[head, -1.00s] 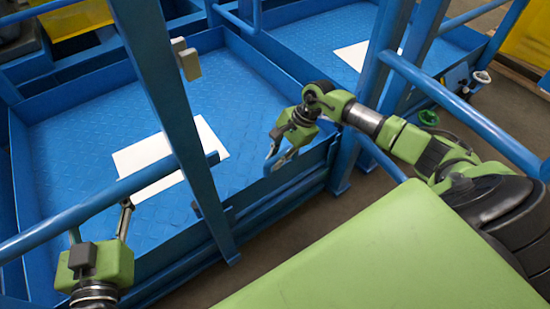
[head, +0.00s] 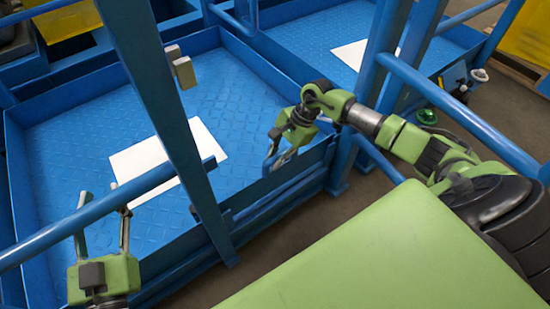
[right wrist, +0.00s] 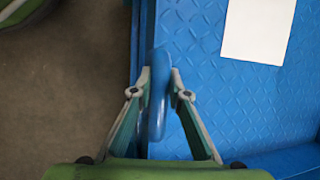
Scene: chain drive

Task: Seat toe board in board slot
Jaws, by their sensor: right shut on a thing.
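My right gripper (head: 276,162) is shut on a blue, rounded upright piece at the front edge of the near platform. In the right wrist view this blue piece (right wrist: 158,95) stands between the two fingers (right wrist: 159,92). It looks like a grip or edge of the toe board, whose outline merges with the blue platform edge. I cannot make out the board slot apart from the blue frame, nor whether the board is seated. My left gripper (head: 104,203) is open and empty at lower left, its fingers apart beside the blue rail.
A blue rail (head: 150,180) and a slanted blue post (head: 165,120) stand before the near platform (head: 75,140). A white sheet (head: 140,165) lies on its floor. Another blue platform with a white sheet (head: 350,55) is behind. Two small beige blocks (head: 184,72) are by the post.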

